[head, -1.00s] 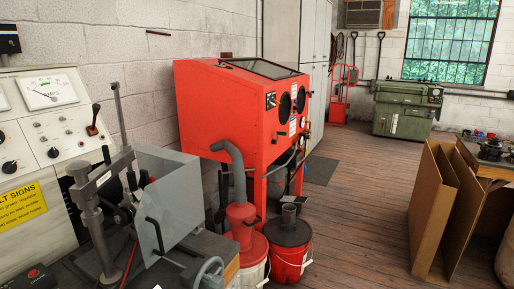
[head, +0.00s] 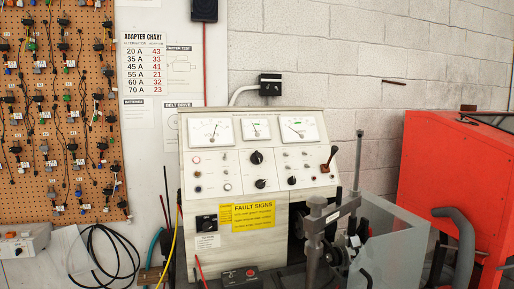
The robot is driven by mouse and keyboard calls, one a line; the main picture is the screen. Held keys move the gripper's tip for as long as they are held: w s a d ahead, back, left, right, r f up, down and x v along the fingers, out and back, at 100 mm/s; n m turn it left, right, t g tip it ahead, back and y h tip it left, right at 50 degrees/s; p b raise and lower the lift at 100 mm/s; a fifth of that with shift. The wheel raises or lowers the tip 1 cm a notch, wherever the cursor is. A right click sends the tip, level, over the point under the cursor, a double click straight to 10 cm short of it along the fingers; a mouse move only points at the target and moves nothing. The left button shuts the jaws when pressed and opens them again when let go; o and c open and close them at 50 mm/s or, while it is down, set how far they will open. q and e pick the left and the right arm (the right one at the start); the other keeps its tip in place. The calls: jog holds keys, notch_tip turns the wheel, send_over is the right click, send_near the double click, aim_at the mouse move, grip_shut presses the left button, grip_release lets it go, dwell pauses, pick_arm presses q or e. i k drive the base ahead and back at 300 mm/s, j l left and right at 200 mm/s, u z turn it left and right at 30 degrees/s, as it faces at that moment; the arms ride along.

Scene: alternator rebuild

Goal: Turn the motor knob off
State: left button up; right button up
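A test bench with a sloped, cream control panel (head: 240,158) stands in the middle of the head view. It carries several black knobs: one at upper centre (head: 257,157), one below it (head: 260,184), one to the right (head: 292,180) and one on the lower left front (head: 207,222). Their labels are too small to read, so I cannot tell which is the motor knob or its setting. Neither of my grippers is in view.
A clamp stand (head: 314,235) and grey guard (head: 395,240) stand at the bench's right, beside a red cabinet (head: 440,170). A small box with a red button (head: 240,277) sits in front. A pegboard of connectors (head: 60,110) and black cables (head: 105,250) are at left.

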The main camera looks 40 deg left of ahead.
aim_at(260, 184)
jog(key=u, duration=1.15)
